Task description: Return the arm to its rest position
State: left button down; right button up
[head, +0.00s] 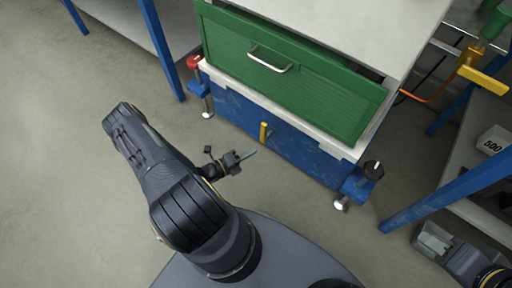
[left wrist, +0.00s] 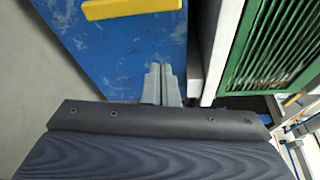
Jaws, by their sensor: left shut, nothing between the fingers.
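My left arm (head: 165,175) reaches up from the bottom of the head view and bends back to the right. Its gripper (head: 250,154) is small there, in front of the blue base of the cabinet. In the left wrist view the grey fingers of the left gripper (left wrist: 161,80) are together with nothing between them. Part of my right gripper (head: 433,239) shows at the lower right of the head view, over the floor by the shelf. I cannot tell whether its fingers are apart.
A cabinet with a green drawer (head: 300,80), shut or nearly so, stands on a blue base (head: 290,140) with a yellow handle (head: 263,132); the handle also shows in the left wrist view (left wrist: 130,8). A blue-legged shelf (head: 450,196) stands right. The floor (head: 50,190) at left is clear.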

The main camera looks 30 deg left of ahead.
dwell(0.6)
pick_arm(q)
jog(key=s+d+r+m+g+h, duration=0.1)
jog(key=d+r+m+g+h, duration=0.4)
jog(key=r+m, duration=0.8)
jog(key=d+r+m+g, duration=0.3)
jog(key=r+m+g, duration=0.4)
jog(key=r+m, duration=0.55)
jog(key=s+d+r+m+t+y, duration=0.15)
jog(key=s+r+m+y, duration=0.65)
jog(key=s+r+m, duration=0.8)
notch_tip(320, 180, up, 28)
jog(key=w+m+p, duration=0.2)
jog(key=m+p, duration=0.2)
jog(key=p, duration=2.8)
jog(key=shift+w+a, duration=0.25)
jog(key=shift+w, duration=0.1)
